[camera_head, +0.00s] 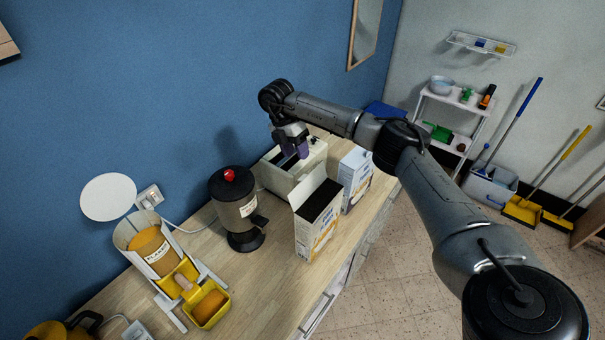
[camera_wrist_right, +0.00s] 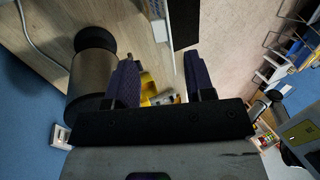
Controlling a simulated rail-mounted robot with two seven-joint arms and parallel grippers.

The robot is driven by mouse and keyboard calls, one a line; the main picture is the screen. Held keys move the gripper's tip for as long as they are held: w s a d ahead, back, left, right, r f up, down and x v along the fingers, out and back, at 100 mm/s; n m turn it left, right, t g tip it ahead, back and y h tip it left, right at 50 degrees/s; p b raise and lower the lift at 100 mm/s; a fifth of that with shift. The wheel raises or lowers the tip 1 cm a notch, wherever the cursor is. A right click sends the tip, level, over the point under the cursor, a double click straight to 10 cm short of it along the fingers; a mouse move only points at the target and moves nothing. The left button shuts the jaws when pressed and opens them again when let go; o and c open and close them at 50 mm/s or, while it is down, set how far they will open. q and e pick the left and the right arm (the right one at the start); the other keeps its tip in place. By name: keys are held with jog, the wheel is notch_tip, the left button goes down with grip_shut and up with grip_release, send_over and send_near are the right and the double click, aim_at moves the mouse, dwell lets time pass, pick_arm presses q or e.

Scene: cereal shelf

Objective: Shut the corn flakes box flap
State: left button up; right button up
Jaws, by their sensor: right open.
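A white cereal box with orange and blue print (camera_head: 316,233) stands upright on the counter, its dark inside visible from above. Its pale flap (camera_head: 308,186) stands raised along the wall-side edge. I take it for the corn flakes box; its label is too small to read. My right gripper (camera_head: 295,150) is above and behind the box, over the white appliance, fingers pointing down, apart from the flap. In the right wrist view the gripper (camera_wrist_right: 160,82) is open with nothing held between its purple fingers. Part of the box's dark opening (camera_wrist_right: 183,22) shows at the top there. My left gripper is not in view.
A second box (camera_head: 355,179) stands just behind and right of the open one. A white toaster-like appliance (camera_head: 279,178) is under my right gripper. A dark canister with a red knob (camera_head: 234,205) stands left, near a yellow dispenser (camera_head: 152,248). Counter in front is clear.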

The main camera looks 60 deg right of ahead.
aim_at(304, 176)
jog(key=x, duration=0.5)
jog(key=shift+x, duration=1.1)
jog(key=shift+c, duration=0.2)
jog(key=c, duration=0.9)
jog(key=shift+o, duration=0.2)
